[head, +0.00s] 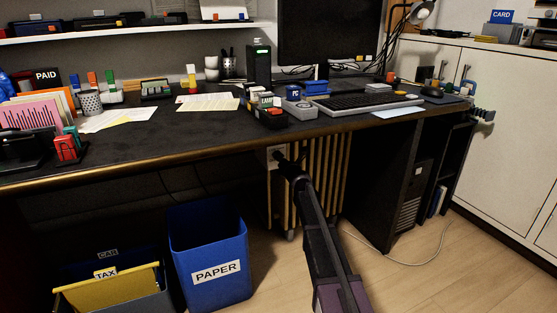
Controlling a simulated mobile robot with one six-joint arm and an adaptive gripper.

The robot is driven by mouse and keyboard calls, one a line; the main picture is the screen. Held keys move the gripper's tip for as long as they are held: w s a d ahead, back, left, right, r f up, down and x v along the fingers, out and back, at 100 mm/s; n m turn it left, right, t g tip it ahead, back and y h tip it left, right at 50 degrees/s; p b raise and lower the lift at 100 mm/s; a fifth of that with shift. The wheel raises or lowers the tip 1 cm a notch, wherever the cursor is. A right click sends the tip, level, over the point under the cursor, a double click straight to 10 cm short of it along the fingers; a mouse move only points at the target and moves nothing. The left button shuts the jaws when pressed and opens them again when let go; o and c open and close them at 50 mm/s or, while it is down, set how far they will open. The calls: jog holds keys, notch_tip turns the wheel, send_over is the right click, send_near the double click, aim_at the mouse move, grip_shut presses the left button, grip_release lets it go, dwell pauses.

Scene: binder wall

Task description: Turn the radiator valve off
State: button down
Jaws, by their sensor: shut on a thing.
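The radiator (327,185) is a ribbed, cream-coloured unit standing under the desk, behind my arm. The radiator valve (272,154) is a small pale piece at its upper left, just below the desk's front edge. My gripper (281,158) is black and reaches up to the valve from the lower right. Its fingers are shut on the valve and cover part of it. The valve's turn position cannot be made out.
The desk (150,150) overhangs the valve closely, with its front edge just above my gripper. A blue paper bin (208,240) stands on the floor to the left. A computer tower (415,185) stands at right. A cable lies on the floor.

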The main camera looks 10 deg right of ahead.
jog(key=shift+w, duration=0.1)
jog(key=shift+c, duration=2)
grip_release()
jog(key=v, duration=1.2)
